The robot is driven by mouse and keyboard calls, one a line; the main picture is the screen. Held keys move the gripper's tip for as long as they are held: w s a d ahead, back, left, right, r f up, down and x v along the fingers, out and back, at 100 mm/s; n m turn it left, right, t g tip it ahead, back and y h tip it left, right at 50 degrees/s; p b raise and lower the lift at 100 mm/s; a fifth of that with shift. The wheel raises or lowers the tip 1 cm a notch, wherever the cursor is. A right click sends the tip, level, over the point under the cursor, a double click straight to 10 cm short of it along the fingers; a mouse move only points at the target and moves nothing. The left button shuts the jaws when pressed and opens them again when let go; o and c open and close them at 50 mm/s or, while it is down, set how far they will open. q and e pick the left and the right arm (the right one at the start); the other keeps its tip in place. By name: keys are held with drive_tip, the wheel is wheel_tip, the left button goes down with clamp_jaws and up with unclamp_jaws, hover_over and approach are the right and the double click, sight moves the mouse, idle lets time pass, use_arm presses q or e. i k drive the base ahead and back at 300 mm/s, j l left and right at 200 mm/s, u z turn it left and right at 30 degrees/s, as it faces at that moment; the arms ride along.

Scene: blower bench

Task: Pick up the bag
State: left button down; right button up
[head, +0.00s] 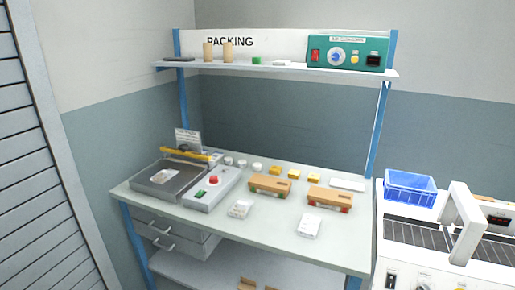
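Several small pale packets that look like bags are in the head view. One bag (240,209) lies on the bench near its front edge, left of centre. Another bag (308,226) lies further right, also near the front edge. A third bag-like packet (164,178) rests on the grey plate of the sealing machine (160,192) at the left. I cannot tell which one the task means. Neither of my grippers shows in this view.
Two brown boxes (270,186) (330,199) stand mid-bench, with yellow blocks (294,174) and white round items (257,167) behind. A shelf (270,68) overhangs the bench. A blue basket (410,187) sits on the conveyor machine at right.

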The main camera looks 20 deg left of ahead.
sight(161, 177)
drive_tip(key=u, duration=1.25)
